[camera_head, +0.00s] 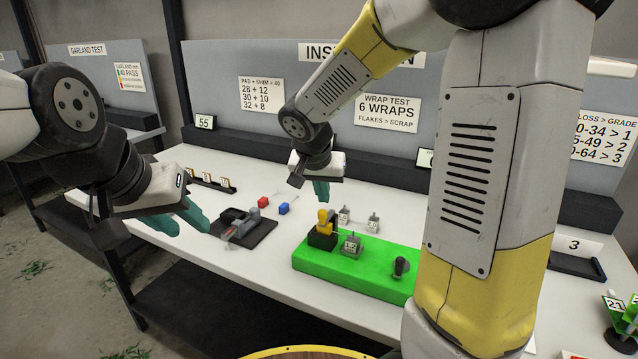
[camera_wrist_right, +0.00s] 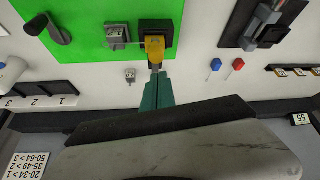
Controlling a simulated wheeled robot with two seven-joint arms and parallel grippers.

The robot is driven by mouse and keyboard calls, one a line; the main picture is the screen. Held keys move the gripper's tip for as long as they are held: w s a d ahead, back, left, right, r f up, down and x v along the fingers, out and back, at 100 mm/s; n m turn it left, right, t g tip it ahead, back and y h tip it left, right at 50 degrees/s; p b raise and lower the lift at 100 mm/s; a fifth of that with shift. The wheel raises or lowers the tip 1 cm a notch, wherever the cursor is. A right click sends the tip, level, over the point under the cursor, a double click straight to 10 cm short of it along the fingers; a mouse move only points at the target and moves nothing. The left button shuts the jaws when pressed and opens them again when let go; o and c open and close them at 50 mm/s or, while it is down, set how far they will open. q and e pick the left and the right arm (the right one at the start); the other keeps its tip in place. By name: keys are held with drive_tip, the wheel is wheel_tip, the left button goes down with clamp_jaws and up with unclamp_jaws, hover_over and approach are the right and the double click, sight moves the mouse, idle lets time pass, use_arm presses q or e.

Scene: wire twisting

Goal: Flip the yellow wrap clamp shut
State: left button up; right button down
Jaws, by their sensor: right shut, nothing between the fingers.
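The yellow wrap clamp (camera_head: 324,218) stands on a black block (camera_head: 321,239) at the left end of a green base (camera_head: 340,272). In the right wrist view the clamp (camera_wrist_right: 155,47) shows at the tip of my right gripper (camera_wrist_right: 156,76). My right gripper (camera_head: 321,186) is shut and empty, just above and behind the clamp in the head view. Whether its fingertips touch the clamp I cannot tell. My left gripper (camera_head: 184,222) hangs at the left, over the table's front edge, with its teal fingers spread apart and nothing between them.
A grey weight block (camera_head: 351,245) and a dark knob (camera_head: 401,267) are on the green base. Small grey weights (camera_head: 373,224) stand behind it.

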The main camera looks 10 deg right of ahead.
sight(319, 224)
drive_tip(key=shift+s+a+f, duration=0.5)
drive_tip(key=shift+s+f, duration=0.2)
drive_tip(key=shift+s, duration=0.05)
drive_tip(key=shift+s+a+f, duration=0.25)
drive_tip(key=shift+s+f, duration=0.15)
drive_tip(key=shift+f, duration=0.15)
drive_tip(key=shift+s+a+f, duration=0.2)
drive_tip(key=shift+s+f, duration=0.2)
drive_tip(key=shift+f, duration=0.1)
drive_tip(key=shift+a, duration=0.1)
drive_tip(key=w+r, duration=0.3)
drive_tip(key=r, duration=0.3)
drive_tip(key=s+a+f, duration=0.1)
drive_tip(key=s+a, duration=0.4)
drive_tip(key=s, duration=0.3)
drive_tip(key=shift+s+t, duration=0.25)
drive_tip(key=shift+t, duration=0.05)
